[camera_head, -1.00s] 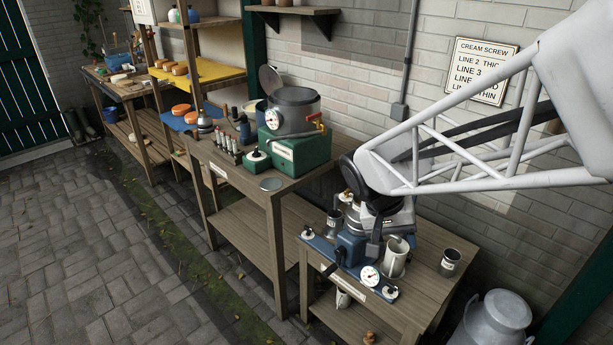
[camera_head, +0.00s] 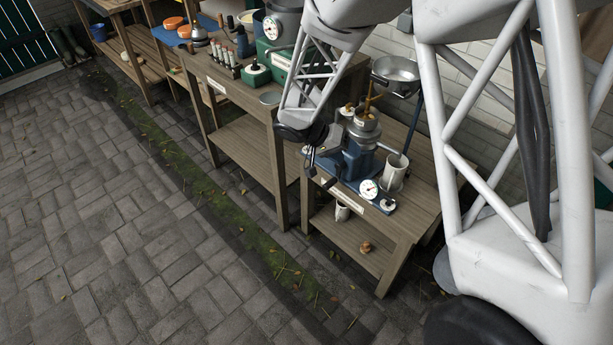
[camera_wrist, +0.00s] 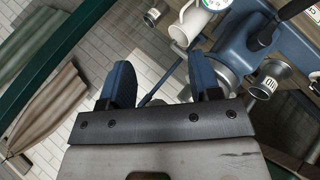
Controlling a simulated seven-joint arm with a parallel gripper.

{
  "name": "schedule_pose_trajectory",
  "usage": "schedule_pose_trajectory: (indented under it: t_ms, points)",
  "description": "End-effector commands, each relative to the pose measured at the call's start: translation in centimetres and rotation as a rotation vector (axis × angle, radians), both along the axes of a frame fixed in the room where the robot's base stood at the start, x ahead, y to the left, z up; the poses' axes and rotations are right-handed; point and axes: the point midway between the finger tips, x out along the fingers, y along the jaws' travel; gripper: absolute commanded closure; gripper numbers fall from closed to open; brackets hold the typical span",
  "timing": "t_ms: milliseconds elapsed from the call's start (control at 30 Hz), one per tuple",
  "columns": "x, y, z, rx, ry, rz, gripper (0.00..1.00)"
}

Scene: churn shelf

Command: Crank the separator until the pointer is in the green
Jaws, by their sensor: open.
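The separator (camera_head: 352,160) has a blue body with a silver bowl top and stands on the low wooden bench in the head view. Its round white dial (camera_head: 369,189) faces front; the pointer is too small to read. My gripper (camera_head: 312,168) is at the separator's left front side, and its fingers are hard to make out there. In the wrist view my gripper (camera_wrist: 160,82) is open with nothing between its fingers. The separator's blue body (camera_wrist: 232,45) and a black crank-like arm (camera_wrist: 285,25) lie to the right of the fingers, apart from them.
A white mug (camera_head: 393,174) stands right of the separator, close beside it. A metal basin (camera_head: 396,72) is held up behind it. A small metal cup (camera_wrist: 266,80) shows in the wrist view. The taller bench (camera_head: 240,150) is at the left. The paved floor in front is open.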

Motion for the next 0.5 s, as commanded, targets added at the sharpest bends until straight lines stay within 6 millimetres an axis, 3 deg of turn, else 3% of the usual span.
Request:
schedule_pose_trajectory:
  t_ms: [500]
  points:
    - [5.1, 6.2, -12.6, -0.196, -0.182, 0.088, 0.43]
